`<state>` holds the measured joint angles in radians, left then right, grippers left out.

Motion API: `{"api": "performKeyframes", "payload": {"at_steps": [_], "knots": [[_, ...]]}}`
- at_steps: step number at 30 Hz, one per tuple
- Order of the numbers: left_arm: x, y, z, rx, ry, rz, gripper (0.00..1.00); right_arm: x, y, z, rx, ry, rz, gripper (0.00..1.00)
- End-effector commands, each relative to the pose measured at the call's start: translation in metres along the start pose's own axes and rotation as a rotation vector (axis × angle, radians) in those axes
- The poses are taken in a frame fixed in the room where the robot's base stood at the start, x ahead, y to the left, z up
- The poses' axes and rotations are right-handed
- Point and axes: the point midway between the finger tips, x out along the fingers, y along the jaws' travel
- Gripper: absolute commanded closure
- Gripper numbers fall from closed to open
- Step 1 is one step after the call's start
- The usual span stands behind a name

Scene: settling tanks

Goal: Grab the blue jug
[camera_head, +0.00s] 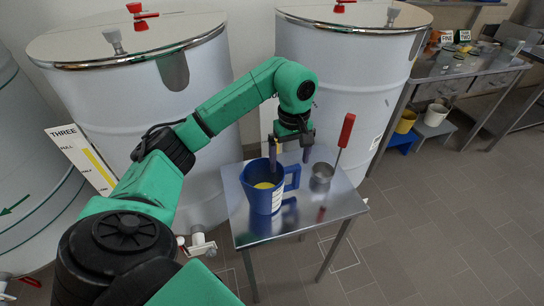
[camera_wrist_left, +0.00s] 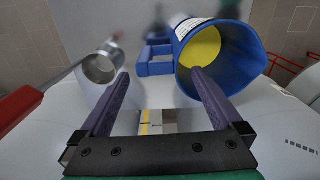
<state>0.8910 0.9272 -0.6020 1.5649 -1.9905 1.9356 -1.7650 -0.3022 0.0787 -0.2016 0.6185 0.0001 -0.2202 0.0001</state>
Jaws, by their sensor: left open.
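The blue jug (camera_head: 262,198) stands upright on a small metal table, with yellow showing inside it and its handle (camera_head: 292,178) to the right. My left gripper (camera_head: 290,164) is open and empty above the jug's handle side, pointing down. In the left wrist view, the jug (camera_wrist_left: 222,58) is at upper right, and its handle (camera_wrist_left: 156,60) lies between the two fingers (camera_wrist_left: 161,75). The right-hand finger there overlaps the jug's mouth; I cannot tell whether its tip is inside. My right gripper is not in view.
A metal dipper cup (camera_head: 322,172) with a red-handled rod (camera_head: 346,130) is right of the jug on the small table (camera_head: 300,222). Large white tanks (camera_head: 335,80) stand close behind. A workbench (camera_head: 465,66) with pots is at far right. The floor at right is clear.

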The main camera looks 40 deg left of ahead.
Motion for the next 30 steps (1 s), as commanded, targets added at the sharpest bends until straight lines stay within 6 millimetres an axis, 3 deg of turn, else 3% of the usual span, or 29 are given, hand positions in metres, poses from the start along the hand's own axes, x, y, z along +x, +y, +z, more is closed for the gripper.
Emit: {"api": "performKeyframes", "payload": {"at_steps": [5,9,12,19,25,26,30], "knots": [[0.020,0.000,0.002,0.000,-0.003,-0.001,0.00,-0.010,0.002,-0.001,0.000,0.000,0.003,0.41],[0.044,0.000,0.009,0.000,-0.006,-0.003,0.00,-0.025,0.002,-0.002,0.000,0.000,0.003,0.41],[0.062,0.001,0.007,-0.001,-0.003,0.000,0.00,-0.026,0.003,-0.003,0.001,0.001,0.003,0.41],[0.068,0.001,0.007,0.000,-0.001,0.003,0.00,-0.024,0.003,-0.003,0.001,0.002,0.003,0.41],[0.067,0.001,0.007,0.000,-0.001,0.003,0.77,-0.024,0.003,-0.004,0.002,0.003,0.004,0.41],[0.067,0.001,0.007,0.000,-0.001,0.003,0.83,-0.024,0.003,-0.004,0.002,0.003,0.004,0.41],[0.067,0.001,0.007,0.000,-0.001,0.003,0.83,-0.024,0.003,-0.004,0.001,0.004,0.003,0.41]]}}
